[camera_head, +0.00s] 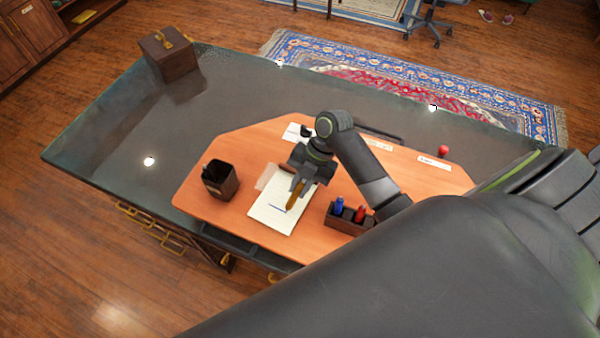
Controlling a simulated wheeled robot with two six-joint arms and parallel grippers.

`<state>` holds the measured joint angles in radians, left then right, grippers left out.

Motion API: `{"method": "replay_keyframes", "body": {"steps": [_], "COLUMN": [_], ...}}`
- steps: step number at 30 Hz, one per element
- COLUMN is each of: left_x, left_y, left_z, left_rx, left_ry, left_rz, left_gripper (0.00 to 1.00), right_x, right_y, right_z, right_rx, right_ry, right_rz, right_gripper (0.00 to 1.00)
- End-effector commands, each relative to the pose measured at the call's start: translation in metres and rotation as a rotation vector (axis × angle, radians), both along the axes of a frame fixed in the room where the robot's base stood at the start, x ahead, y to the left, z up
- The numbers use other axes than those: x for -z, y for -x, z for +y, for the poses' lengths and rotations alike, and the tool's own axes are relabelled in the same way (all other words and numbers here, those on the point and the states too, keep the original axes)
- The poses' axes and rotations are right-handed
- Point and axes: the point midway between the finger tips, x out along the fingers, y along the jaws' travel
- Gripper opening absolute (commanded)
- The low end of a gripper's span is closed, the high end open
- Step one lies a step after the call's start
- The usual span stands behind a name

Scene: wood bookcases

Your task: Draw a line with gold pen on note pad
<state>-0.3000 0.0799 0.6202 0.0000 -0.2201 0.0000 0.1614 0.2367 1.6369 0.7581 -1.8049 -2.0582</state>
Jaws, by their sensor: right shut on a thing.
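The white note pad (274,221) lies on the orange-brown desk mat, its cover folded back, with a short dark blue line on the page. My right gripper (302,184) is over the pad, shut on the gold pen (294,197). The pen is tilted and its lower end is over the pad near the line; I cannot tell whether the tip touches the paper. My left gripper is not in view.
A dark pen cup (220,181) stands left of the pad. A wooden box (169,55) sits at the desk's far left corner. The left desk surface (110,130) is mostly clear.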

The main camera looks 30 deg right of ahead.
Motion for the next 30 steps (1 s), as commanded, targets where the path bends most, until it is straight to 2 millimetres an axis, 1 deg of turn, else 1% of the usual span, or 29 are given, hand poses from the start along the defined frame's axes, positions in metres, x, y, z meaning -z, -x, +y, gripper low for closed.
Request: {"method": "replay_keyframes", "body": {"steps": [6, 30], "left_x": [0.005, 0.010], "left_y": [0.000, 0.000], "left_z": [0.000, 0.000], "left_rx": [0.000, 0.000], "left_ry": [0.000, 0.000], "left_rz": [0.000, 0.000], "left_gripper": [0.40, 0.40], "right_x": [0.002, 0.000], "right_y": [-0.008, -0.023], "right_z": [0.005, 0.015], "right_rx": [0.000, 0.000], "right_ry": [-0.001, -0.001], "right_rz": [-0.001, -0.001], "right_gripper": [0.00, 0.00]}}
